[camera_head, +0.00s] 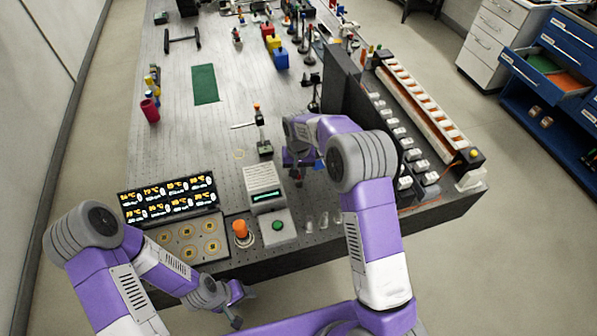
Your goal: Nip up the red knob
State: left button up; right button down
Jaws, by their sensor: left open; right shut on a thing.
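My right gripper (298,172) is low over the bench, just right of a post with an orange top (257,107). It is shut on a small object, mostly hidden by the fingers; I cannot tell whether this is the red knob. A dark reddish bit shows near the fingertips, and a small blue patch shows beside them. An orange-red knob (240,229) stands at the front of the bench, left of a green button (277,226). My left gripper (237,304) is open and empty, in front of the bench's near edge.
A lit display panel (167,198) and a white instrument (263,187) stand near the front edge. A long dark rack (345,90) lines the right side. A red cup (150,110) and green mat (205,84) are further back. The left-middle bench is clear.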

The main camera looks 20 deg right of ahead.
dwell(0.4)
jog(key=c, duration=1.1)
grip_release()
notch_tip(320, 180, up, 8)
jog(key=shift+f, duration=0.15)
jog(key=shift+p, duration=0.3)
